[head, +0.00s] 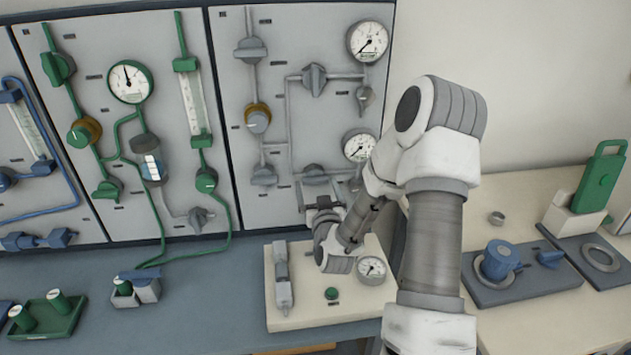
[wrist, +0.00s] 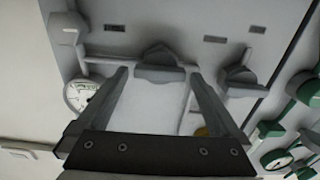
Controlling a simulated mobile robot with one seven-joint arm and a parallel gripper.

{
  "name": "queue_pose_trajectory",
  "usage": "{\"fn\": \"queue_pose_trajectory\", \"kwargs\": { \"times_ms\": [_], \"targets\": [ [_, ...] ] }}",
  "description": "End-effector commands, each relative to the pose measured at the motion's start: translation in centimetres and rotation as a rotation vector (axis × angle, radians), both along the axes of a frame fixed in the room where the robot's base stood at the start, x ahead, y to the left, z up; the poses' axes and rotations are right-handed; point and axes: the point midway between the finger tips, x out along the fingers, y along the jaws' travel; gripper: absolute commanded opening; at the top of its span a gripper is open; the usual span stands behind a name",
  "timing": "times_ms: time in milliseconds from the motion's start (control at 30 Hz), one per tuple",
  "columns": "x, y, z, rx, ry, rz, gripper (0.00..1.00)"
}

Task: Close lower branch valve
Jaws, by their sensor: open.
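The lower branch valve (head: 314,173) is a grey knob on the lower pipe run of the right-hand grey panel, left of the lower gauge. My gripper (head: 322,202) is just below it in the head view, in front of the panel. In the wrist view, which looks turned over, the valve (wrist: 158,58) shows between and just beyond the fingertips of my open gripper (wrist: 158,75). Its wide grey handle bar lies across the gap between the fingers. Nothing is held, and I cannot tell whether a finger touches the bar.
The lower gauge (head: 359,147) is right of the valve, and another grey valve (head: 263,175) is to its left. My arm hides the panel's lower right. Below is a cream base (head: 300,312) with a small gauge (head: 371,270) and a green button (head: 331,293).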

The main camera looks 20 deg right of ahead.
Motion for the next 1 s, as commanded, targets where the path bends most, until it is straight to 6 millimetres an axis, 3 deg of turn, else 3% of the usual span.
{"fn": "queue_pose_trajectory", "kwargs": {
  "times_ms": [200, 600, 1000],
  "targets": [
    [2.4, -0.7, 0.0, 0.001, -0.001, 0.0, 1.0],
    [2.9, -0.8, 0.0, 0.0, 0.0, 0.0, 1.0],
    [2.9, -0.8, 0.0, 0.0, 0.0, 0.0, 0.29]
  ]
}}
